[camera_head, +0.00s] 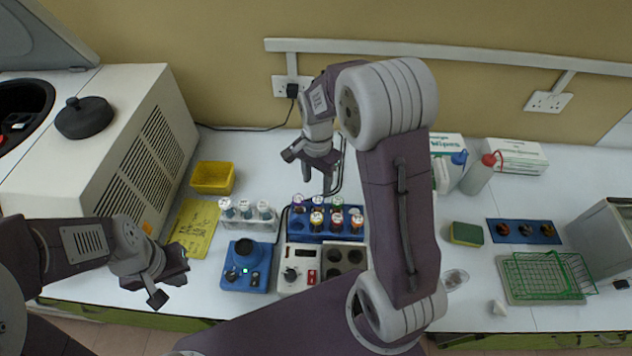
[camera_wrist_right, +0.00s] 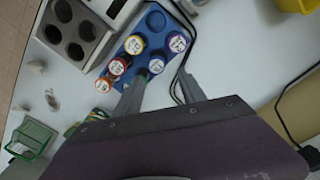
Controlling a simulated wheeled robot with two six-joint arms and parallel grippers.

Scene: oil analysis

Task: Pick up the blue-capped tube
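A blue rack (camera_head: 287,236) holds several tubes with coloured caps. In the right wrist view, a blue-looking cap (camera_wrist_right: 157,62) sits in the row nearer my gripper, beside a purple cap (camera_wrist_right: 178,43). Its exact colour is hard to tell. Yellow (camera_wrist_right: 134,44), red (camera_wrist_right: 117,67) and orange (camera_wrist_right: 103,85) caps stand in the other row. My right gripper (camera_head: 332,184) hangs behind and above the rack, its fingers apart and nothing between them; the right wrist view (camera_wrist_right: 160,92) shows this too. My left gripper (camera_head: 146,290) is open and empty at the front left.
A rack of white-capped tubes (camera_head: 248,224) stands left of the blue rack. A blue device (camera_head: 246,268) and a grey holed block (camera_head: 345,260) are in front. A cable runs behind the rack.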

